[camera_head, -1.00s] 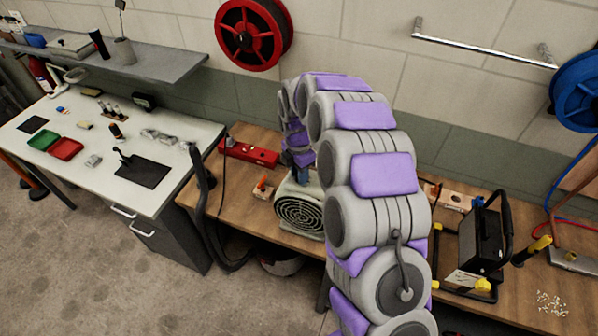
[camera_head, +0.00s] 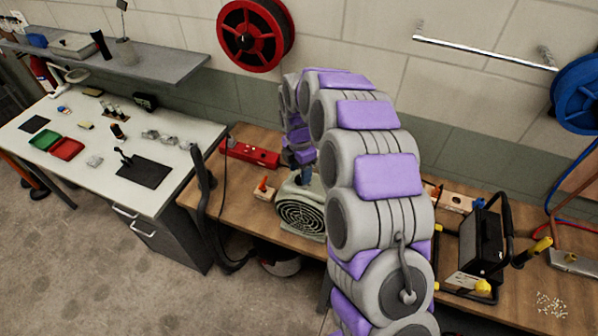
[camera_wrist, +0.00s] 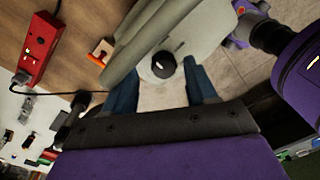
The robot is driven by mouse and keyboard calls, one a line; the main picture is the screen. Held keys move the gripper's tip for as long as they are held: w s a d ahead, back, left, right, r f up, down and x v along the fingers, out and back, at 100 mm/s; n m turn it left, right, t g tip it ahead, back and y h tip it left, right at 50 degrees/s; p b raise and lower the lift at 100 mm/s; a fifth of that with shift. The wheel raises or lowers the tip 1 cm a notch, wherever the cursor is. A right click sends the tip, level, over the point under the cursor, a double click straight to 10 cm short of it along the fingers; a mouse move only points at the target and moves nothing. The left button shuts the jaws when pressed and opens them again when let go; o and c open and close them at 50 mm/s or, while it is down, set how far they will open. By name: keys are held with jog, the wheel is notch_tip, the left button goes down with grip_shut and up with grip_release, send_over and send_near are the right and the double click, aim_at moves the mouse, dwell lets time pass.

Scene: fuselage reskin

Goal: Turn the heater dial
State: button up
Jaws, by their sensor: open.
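The heater (camera_head: 303,211) is a pale grey-green box with a round dark front grille, standing on the wooden bench. Its dial (camera_wrist: 163,65) is a black round knob with a white mark, seen in the wrist view on the pale casing. My gripper (camera_wrist: 162,84) is open, with one blue finger on each side of the dial in that view. I cannot tell whether the fingers touch the knob. In the head view my gripper (camera_head: 302,172) is just above the heater's top, partly behind my arm, and the dial is hidden.
A red power strip (camera_head: 250,152) and a small block with an orange part (camera_head: 263,188) lie left of the heater. A dark cable hangs at the bench's left end. A black work lamp (camera_head: 484,242) stands right of my arm.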

notch_tip(320, 180, up, 16)
jog(key=p, duration=0.5)
jog(key=shift+w+a+f, duration=0.25)
